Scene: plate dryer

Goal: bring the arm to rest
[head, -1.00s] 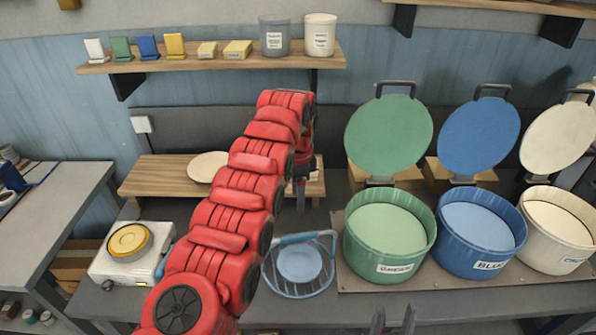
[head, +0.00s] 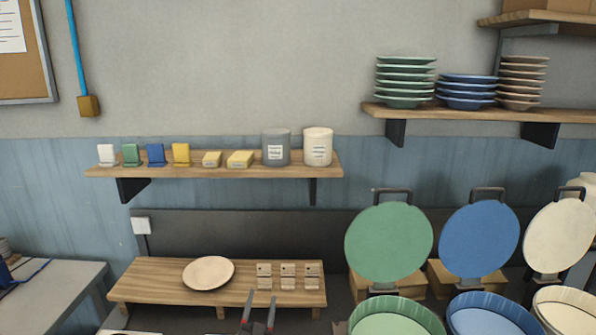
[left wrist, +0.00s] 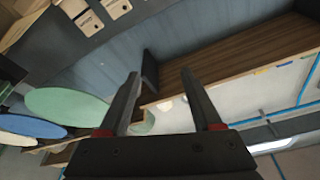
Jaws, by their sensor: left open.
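My left gripper (head: 257,312) shows at the bottom edge of the head view, its two dark fingers pointing up with a gap between them. It stands in front of the wooden stand, below the plate. In the left wrist view my left gripper (left wrist: 165,95) has its fingers spread wide, with nothing between them. The rest of my left arm is out of the head view. My right gripper is not in view.
A cream plate (head: 208,273) lies on a wooden stand (head: 150,292). Raised green (head: 389,243), blue (head: 479,240) and cream (head: 558,237) lids stand at the right, above their tubs. A wall shelf (head: 215,172) holds small items and two canisters. Another shelf (head: 450,113) bears stacked dishes.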

